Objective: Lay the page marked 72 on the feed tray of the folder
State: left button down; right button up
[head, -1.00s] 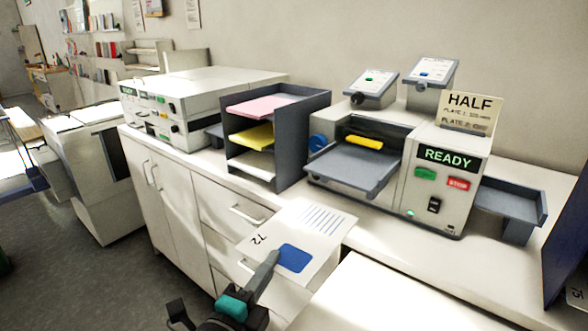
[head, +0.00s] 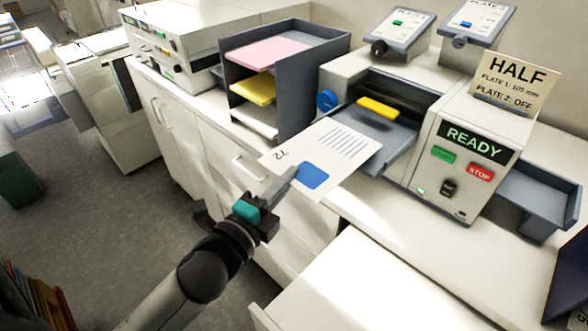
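The white page marked 72 (head: 278,158) has a blue rectangle and printed lines. My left gripper (head: 290,176) is shut on its near edge and holds it out flat above the counter's front edge. The page's far right corner overlaps the grey feed tray (head: 398,145) of the folder in the picture; whether it touches the tray I cannot tell. The folder (head: 437,170) shows a green READY display, a green button and a red STOP button. A yellow piece (head: 378,107) sits above the feed tray. My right gripper is not in view.
A grey paper rack (head: 308,95) with pink, yellow and white sheets stands left of the folder. A HALF sign (head: 516,80) stands on the folder. A grey output tray (head: 530,195) is at its right. The white counter (head: 385,215) before the folder is clear.

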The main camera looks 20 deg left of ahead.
aim_at(327, 161)
pick_arm(q)
jog(key=shift+w+d+f+b, duration=0.1)
jog(key=shift+w+d+b, duration=0.25)
jog(key=shift+w, duration=0.6)
jog(key=w+d+b, duration=0.1)
jog(key=w, duration=0.2)
jog(key=w+d+f+b, duration=0.1)
jog(key=w, duration=0.2)
jog(key=w+d+b, duration=0.1)
jog(key=w, duration=0.1)
jog(key=shift+w+d+f, duration=0.15)
jog(key=shift+w+f, duration=0.15)
jog(key=shift+w, duration=0.1)
jog(key=shift+f, duration=0.35)
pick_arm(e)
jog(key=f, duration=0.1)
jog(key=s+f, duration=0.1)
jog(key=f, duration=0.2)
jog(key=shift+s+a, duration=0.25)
pick_arm(q)
jog(key=c, duration=1.5)
grip_release()
jog(key=shift+c, duration=0.2)
jog(key=o, duration=0.5)
jog(key=shift+o, duration=0.2)
jog(key=shift+s, duration=0.1)
